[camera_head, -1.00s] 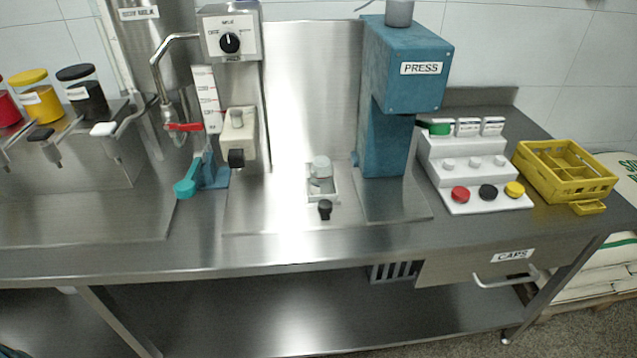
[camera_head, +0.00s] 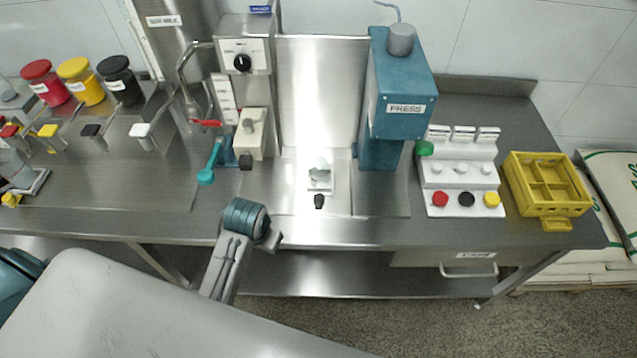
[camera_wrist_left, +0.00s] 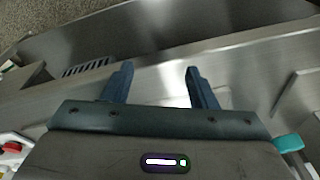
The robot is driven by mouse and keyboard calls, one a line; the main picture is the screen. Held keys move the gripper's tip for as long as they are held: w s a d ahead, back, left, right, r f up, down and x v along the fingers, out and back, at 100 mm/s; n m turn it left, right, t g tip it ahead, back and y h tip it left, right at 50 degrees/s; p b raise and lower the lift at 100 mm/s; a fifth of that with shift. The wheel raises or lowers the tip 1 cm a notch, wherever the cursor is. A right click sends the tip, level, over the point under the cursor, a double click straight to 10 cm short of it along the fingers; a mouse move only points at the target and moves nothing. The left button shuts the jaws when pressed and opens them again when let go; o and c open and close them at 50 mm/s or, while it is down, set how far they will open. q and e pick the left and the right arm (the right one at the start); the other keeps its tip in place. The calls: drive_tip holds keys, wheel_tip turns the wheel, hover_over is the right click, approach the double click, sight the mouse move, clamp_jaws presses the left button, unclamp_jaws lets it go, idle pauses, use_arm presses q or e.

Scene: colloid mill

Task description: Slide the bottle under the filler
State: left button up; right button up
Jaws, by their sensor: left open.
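The small pale bottle (camera_head: 320,170) stands in a white holder (camera_head: 320,186) on the steel worktop, with a black knob (camera_head: 319,201) in front of it. The filler (camera_head: 243,62), a box with a black dial, is left of the bottle; a pale block (camera_head: 250,133) with a black knob sits below it. The bottle is apart from the filler. My left arm reaches in over the table's front edge, left of and in front of the holder. My left gripper (camera_wrist_left: 160,85) is open and empty in the left wrist view, above the steel surface. The bottle is not visible in that view.
The blue press (camera_head: 402,90) stands right of the bottle. A white cap stand (camera_head: 462,175) and a yellow crate (camera_head: 548,190) are farther right. A teal lever (camera_head: 207,174) and a red-handled tap (camera_head: 206,123) are at the left. Worktop around the holder's front is clear.

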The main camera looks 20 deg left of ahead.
use_arm(q)
drive_tip(key=w+d+r+g, duration=0.1)
drive_tip(key=w+d+r, duration=0.1)
drive_tip(key=w, duration=0.3)
drive_tip(key=w+d+r, duration=0.2)
drive_tip(key=w+r, duration=0.1)
drive_tip(key=w, duration=0.3)
drive_tip(key=m+g+h, duration=0.1)
approach(319, 198)
drive_tip(key=f+b, duration=0.1)
drive_tip(key=b, duration=0.1)
drive_tip(key=shift+b, duration=0.3)
wheel_tip(319, 198, down, 6)
drive_tip(key=p, duration=0.2)
drive_tip(key=shift+f+p, duration=0.25)
drive_tip(key=shift+p, duration=0.1)
drive_tip(key=shift+f, duration=0.75)
use_arm(e)
drive_tip(key=shift+s+r, duration=0.15)
drive_tip(key=shift+r, duration=0.35)
